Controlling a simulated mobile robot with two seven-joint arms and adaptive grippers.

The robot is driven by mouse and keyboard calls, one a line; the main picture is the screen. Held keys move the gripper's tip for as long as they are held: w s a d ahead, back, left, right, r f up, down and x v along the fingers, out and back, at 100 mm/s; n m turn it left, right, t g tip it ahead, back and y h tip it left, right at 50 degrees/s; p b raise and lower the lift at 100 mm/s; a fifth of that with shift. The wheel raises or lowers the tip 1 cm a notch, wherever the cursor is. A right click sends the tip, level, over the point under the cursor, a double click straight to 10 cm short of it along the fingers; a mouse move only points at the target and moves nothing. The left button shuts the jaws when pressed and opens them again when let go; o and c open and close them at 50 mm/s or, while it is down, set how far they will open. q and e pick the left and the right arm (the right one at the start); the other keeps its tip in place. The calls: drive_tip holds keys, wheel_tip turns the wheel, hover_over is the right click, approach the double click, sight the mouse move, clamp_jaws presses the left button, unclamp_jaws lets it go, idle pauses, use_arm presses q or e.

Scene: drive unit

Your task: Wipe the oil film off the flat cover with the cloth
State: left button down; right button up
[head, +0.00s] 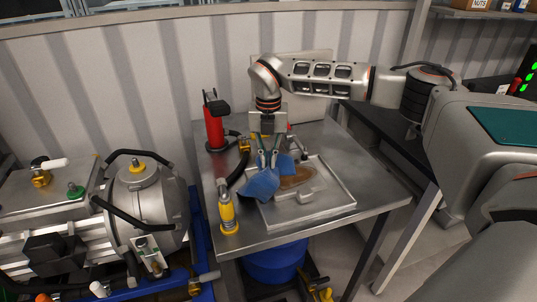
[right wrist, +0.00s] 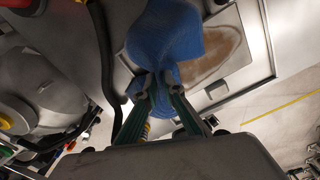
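The flat cover (head: 335,198) is a grey plate with a raised rim, lying on the metal table. A brown oil film (head: 300,177) covers part of its middle; the film also shows in the right wrist view (right wrist: 222,50). My right gripper (head: 268,165) points down over the left part of the cover. Its fingers are closed on the blue cloth (head: 260,186), which is bunched between the fingertips in the right wrist view (right wrist: 165,35). The cloth hangs over the cover's left side and hides part of the film. I cannot tell how firmly it touches. My left gripper is out of view.
A red tool (head: 214,122) stands at the table's back left, with a black hose near it. A yellow-and-grey tool (head: 227,208) stands at the table's left front edge. The drive unit (head: 145,205) is left of the table (head: 325,138). A blue drum (head: 270,264) sits below.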

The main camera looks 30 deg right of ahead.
sight(269, 176)
drive_tip(key=o, duration=1.2)
drive_tip(key=shift+r, duration=0.1)
drive_tip(key=shift+o, duration=0.4)
drive_tip(key=shift+f, duration=0.2)
drive_tip(key=shift+f+b, duration=0.55)
drive_tip(key=shift+f, duration=1.15)
clamp_jaws()
